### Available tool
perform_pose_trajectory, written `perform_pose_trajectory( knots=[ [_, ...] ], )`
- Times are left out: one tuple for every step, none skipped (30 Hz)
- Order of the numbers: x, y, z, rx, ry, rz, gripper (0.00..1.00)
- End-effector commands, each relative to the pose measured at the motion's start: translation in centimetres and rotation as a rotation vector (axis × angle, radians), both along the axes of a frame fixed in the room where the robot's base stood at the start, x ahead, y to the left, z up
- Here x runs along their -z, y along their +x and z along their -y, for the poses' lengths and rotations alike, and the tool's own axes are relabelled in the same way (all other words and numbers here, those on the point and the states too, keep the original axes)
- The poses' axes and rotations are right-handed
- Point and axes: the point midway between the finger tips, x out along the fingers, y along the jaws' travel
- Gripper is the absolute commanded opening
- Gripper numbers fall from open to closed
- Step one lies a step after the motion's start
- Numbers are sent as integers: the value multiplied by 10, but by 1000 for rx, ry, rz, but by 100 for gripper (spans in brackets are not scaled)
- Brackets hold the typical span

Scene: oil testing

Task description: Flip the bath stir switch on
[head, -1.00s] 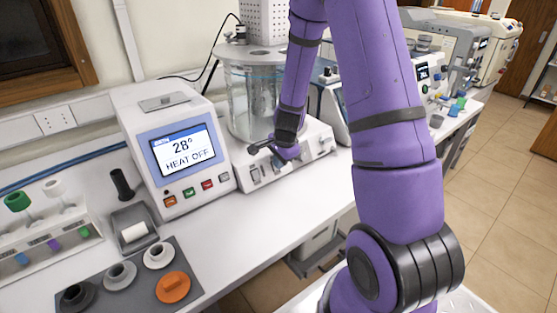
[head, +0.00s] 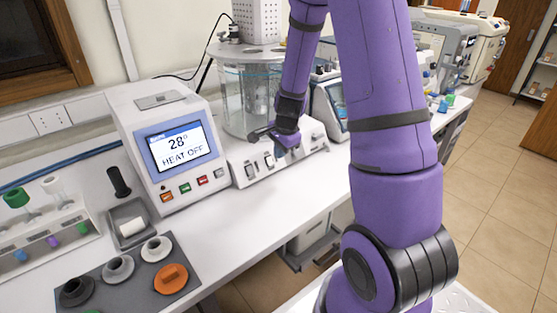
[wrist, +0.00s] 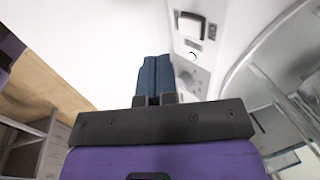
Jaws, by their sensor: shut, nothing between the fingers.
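The bath's white base (head: 240,178) stands under the clear glass bath (head: 240,105). Its sloped front panel carries two small rocker switches, one at the left (head: 250,170) and one beside it (head: 269,160). Their labels and on/off positions are too small to read. My gripper (head: 281,152) is over the panel, right of these switches, and hides part of it. In the wrist view its dark blue fingers (wrist: 154,60) are pressed together and empty.
A controller box (head: 178,148) left of the base reads 28° and HEAT OFF, with coloured buttons below. White bench (head: 235,228) is clear before the base. Other instruments stand to the right.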

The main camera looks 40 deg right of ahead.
Motion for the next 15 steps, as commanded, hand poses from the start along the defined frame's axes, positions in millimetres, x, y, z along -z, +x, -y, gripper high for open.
perform_pose_trajectory(
  knots=[
    [-9, 1, -1, -2, -2, 4, 0],
    [-14, 1, -1, -1, -2, 4, 0],
    [-21, 1, -1, -1, -2, 5, 0],
    [-26, 1, -1, -3, -1, 4, 0],
    [-31, 1, -1, -1, -2, 4, 0],
    [-39, 1, -1, -2, -1, 5, 0],
    [-44, 2, -1, -1, -2, 5, 0],
    [-49, 2, -1, -2, -1, 4, 0],
    [-55, 2, 0, -1, -2, 5, 0],
    [-59, 2, -1, -2, -1, 4, 0],
    [-62, 2, -1, -1, 0, 3, 0],
    [-66, 2, 0, -1, -1, 4, 0],
    [-69, 2, 0, 0, -1, 3, 0],
    [-71, 1, 0, 0, 0, 2, 0],
    [-73, 1, 0, 0, 0, 1, 0]
  ],
)
